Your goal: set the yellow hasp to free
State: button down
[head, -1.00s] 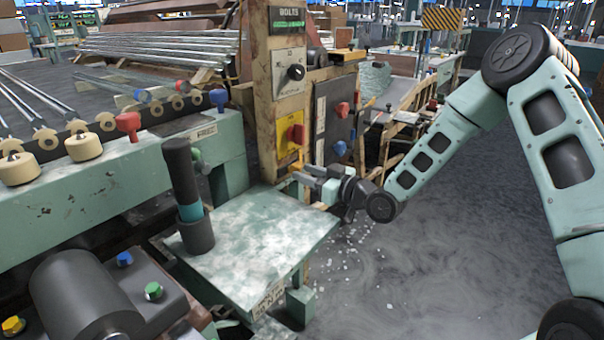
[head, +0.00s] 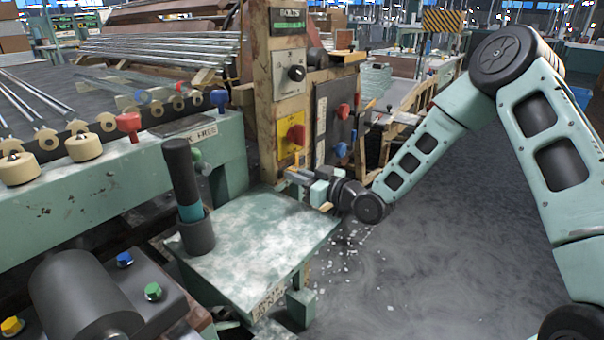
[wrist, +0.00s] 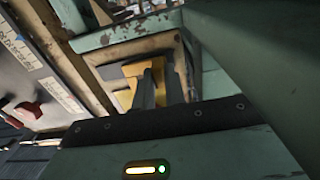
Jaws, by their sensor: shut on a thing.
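The yellow hasp (wrist: 148,68) shows in the wrist view between and beyond the dark fingers of my gripper (wrist: 160,90), inside a worn pale green frame. My gripper is shut on it; the fingers hide part of it.
A green-white table (head: 255,235) with a dark cylinder (head: 183,180) stands just below and left of my gripper. A dark panel with red and blue knobs (head: 342,112) is on the post's right side. Open floor (head: 420,250) lies to the right.

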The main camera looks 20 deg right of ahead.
jog(key=shift+s+a, duration=0.3)
jog(key=shift+a, duration=0.1)
jog(key=c, duration=1.4)
grip_release()
jog(key=shift+c, duration=0.2)
jog(key=p+v, duration=0.1)
jog(key=v, duration=1.6)
jog(key=shift+s, duration=0.15)
jog(key=shift+d, duration=0.1)
